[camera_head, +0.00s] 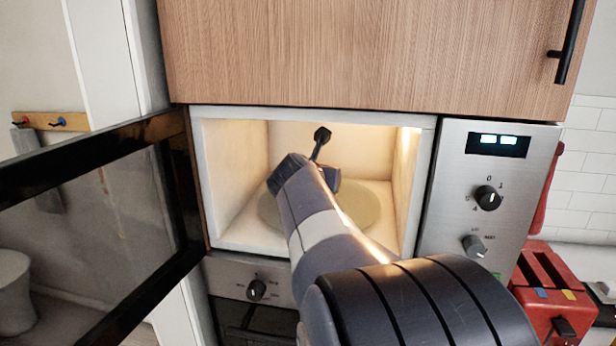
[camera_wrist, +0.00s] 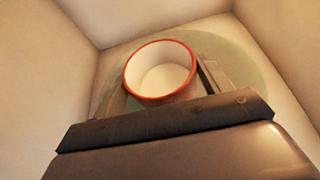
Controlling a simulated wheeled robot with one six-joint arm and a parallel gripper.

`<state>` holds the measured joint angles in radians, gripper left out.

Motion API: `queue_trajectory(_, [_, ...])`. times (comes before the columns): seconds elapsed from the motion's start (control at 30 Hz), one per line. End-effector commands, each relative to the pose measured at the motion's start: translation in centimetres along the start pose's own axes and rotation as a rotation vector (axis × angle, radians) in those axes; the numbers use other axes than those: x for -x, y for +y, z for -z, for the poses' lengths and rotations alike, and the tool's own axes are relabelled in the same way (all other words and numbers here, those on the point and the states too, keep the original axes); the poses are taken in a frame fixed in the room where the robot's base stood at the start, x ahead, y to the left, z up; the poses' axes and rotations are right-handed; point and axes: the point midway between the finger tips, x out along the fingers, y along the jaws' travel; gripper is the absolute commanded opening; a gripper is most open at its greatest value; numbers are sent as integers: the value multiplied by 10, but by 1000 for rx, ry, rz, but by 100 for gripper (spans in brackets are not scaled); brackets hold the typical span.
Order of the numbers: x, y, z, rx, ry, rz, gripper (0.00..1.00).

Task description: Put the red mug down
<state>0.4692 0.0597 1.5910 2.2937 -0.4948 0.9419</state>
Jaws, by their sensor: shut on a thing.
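The red mug (camera_wrist: 161,72) shows in the wrist view as a white inside with a red rim, and it appears empty. My gripper (camera_wrist: 160,85) is shut on the mug, with a finger on either side of it. Below the mug lies the round glass turntable (camera_wrist: 243,68) of the microwave. I cannot tell whether the mug's base touches the turntable. In the head view my arm reaches into the lit microwave (camera_head: 236,150), and my gripper (camera_head: 322,150) is over the turntable (camera_head: 362,207). The mug is hidden behind my arm there.
The microwave door (camera_head: 100,155) stands open to the left. The control panel (camera_head: 515,190) is at the right of the opening. A wooden cabinet (camera_head: 360,50) is above and an oven panel (camera_head: 228,272) below. A red toaster (camera_head: 553,290) stands at the right.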

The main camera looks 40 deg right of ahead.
Motion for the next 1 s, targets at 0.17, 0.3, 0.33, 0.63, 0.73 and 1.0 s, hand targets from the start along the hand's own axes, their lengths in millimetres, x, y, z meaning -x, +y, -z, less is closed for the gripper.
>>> queue_trajectory(0.17, [0,0,0,0,-2,-1,42])
queue_trajectory(0.3, [-1,0,3,-1,0,0,77])
queue_trajectory(0.33, [-1,0,2,-1,0,0,80])
queue_trajectory(0.63, [-1,0,2,-1,0,0,95])
queue_trajectory(0.73, [0,0,2,-1,0,0,95])
queue_trajectory(1.0, [20,1,-1,-1,-4,-2,95])
